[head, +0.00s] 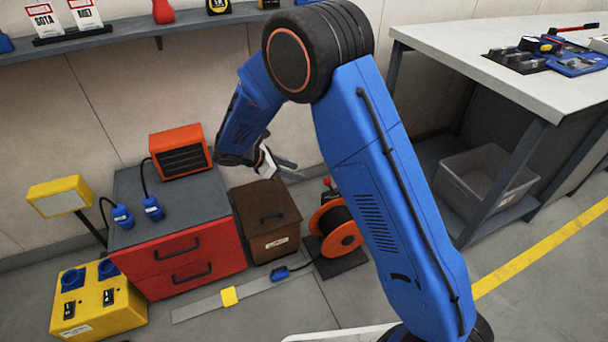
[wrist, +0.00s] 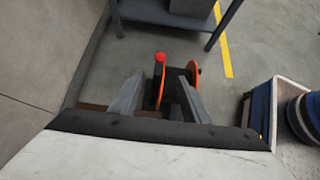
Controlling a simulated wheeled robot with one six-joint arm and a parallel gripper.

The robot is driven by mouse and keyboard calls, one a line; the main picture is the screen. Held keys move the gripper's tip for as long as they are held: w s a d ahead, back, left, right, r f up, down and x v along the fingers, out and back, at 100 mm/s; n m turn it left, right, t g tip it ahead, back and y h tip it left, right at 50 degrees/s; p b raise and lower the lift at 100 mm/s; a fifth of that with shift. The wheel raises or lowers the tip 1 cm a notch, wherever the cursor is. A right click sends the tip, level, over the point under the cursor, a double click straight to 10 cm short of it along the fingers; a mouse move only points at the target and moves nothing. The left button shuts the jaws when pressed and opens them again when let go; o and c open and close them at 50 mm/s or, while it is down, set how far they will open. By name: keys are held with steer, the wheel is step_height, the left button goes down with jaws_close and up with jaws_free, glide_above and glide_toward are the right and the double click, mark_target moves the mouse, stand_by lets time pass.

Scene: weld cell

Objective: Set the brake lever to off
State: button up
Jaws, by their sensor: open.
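The brake lever with a red knob (head: 327,181) stands on the orange cable reel (head: 345,238), partly hidden behind my arm in the head view. In the wrist view the red knob (wrist: 160,57) shows just beyond and between my fingertips, with the reel's orange flange (wrist: 194,72) to its right. My gripper (head: 286,168) is open and empty, above and left of the reel in the head view. In the wrist view the gripper (wrist: 160,84) points toward the reel, its two fingers apart. I cannot tell any contact or read off marks.
A brown lidded box (head: 266,218) stands left of the reel. A red drawer cabinet (head: 180,262) carries an orange heater (head: 180,150) and blue plugs. A workbench (head: 470,48) with a grey bin (head: 484,180) below stands right. The floor right of the reel is largely free.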

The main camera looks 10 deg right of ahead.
steer(key=shift+v, duration=1.2)
steer(key=s+d+r+m+g+y, duration=0.1)
steer(key=s+d+r+m+y, duration=0.1)
steer(key=s+d+r+m, duration=0.5)
steer(key=s+d+r+m+g+y, duration=0.1)
steer(key=s+d+r+m+y, duration=0.2)
steer(key=s+d+r, duration=0.6)
steer(key=s+d+r+m+t+y, duration=0.1)
steer(key=s+d+m, duration=0.4)
steer(key=s, duration=0.5)
steer(key=s+d+r+m+t+y, duration=0.2)
steer(key=s+d+r+m+y, duration=0.1)
steer(key=s, duration=0.7)
steer(key=d+r+m, duration=0.1)
steer(key=d+m, duration=0.1)
steer(key=m, duration=0.1)
steer(key=shift+s+d+r+m+t+y, duration=0.25)
steer(key=shift+s+d+m+t+y, duration=0.05)
steer(key=shift+s+d+y, duration=0.1)
